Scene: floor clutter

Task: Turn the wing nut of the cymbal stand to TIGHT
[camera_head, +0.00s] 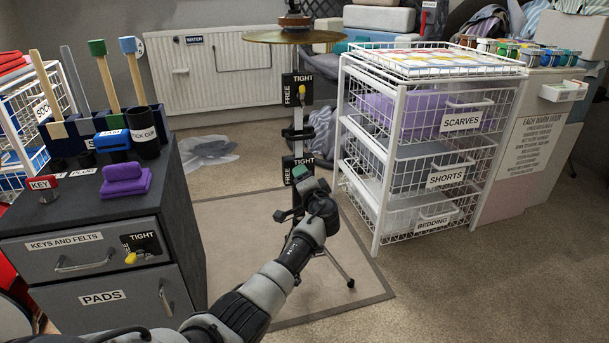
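The cymbal stand (298,132) is upright, with a brass cymbal (290,37) on top. Its upper black plate (298,78) is marked FREE at the left and TIGHT at the top. A small yellow wing nut (302,89) shows on that plate; its exact angle is too small to tell. A lower plate (297,160) has the same marks. My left gripper (311,178) is in front of this lower plate, covering its middle, so any nut there is hidden. Whether the fingers are open or grip anything is unclear. My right gripper is out of view.
The stand's legs rest on a beige mat (345,297). A dark drawer cabinet (110,225) stands left, with another FREE/TIGHT plate and yellow knob (131,258). A white wire basket rack (380,185) stands close right. A radiator (215,75) is behind.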

